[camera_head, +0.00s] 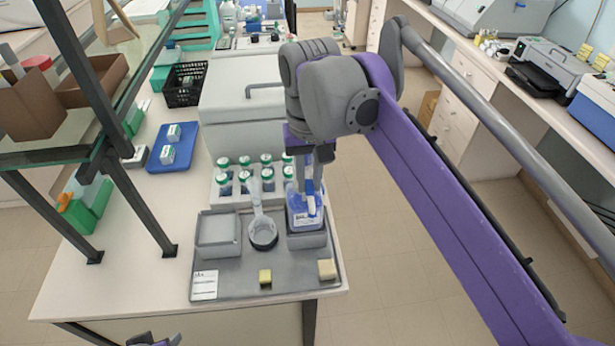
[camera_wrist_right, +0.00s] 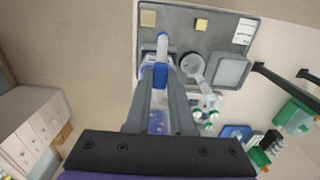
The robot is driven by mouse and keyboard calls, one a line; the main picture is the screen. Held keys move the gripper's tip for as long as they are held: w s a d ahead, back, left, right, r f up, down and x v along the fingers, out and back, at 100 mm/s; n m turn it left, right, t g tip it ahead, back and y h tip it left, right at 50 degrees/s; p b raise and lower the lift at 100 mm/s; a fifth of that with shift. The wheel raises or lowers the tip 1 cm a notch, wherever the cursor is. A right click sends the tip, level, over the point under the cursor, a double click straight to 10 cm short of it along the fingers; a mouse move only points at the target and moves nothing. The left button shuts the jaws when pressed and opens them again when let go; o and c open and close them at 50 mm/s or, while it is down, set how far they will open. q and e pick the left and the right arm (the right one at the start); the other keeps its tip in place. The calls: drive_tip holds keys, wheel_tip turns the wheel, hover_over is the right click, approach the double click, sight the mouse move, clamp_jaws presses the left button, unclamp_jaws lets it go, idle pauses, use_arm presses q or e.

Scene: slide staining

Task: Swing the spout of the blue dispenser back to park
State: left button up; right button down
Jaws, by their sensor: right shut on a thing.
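The blue dispenser (camera_head: 303,215) stands in a grey holder at the right side of the grey tray (camera_head: 237,280). Its blue and white spout (camera_head: 311,200) points toward the front edge of the tray. My right gripper (camera_head: 316,182) reaches down from above and is shut on the dispenser's spout. In the right wrist view, the gripper (camera_wrist_right: 160,82) has its fingers on either side of the blue part, with the pale spout tip (camera_wrist_right: 162,42) beyond them. My left gripper (camera_head: 153,340) shows only in part at the bottom edge, and its jaws cannot be made out.
A dark-rimmed round dish (camera_head: 263,234) with a clear handle sits left of the dispenser. An empty grey basin (camera_head: 218,229) is farther left. Several green-capped bottles (camera_head: 246,176) stand behind. Yellow (camera_head: 265,276) and beige (camera_head: 327,269) blocks lie in front. A shelf frame (camera_head: 139,206) stands on the left.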

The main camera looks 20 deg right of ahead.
sight(309, 185)
drive_tip(key=c, duration=0.8)
unclamp_jaws()
drive_tip(key=shift+o, duration=0.2)
drive_tip(key=shift+r, duration=0.1)
use_arm(q)
drive_tip(key=shift+w+r+p, duration=0.4)
drive_tip(key=shift+r+p, duration=0.15)
drive_tip(key=shift+r, duration=0.3)
use_arm(e)
wheel_tip(309, 185, up, 11)
drive_tip(key=shift+f, duration=0.2)
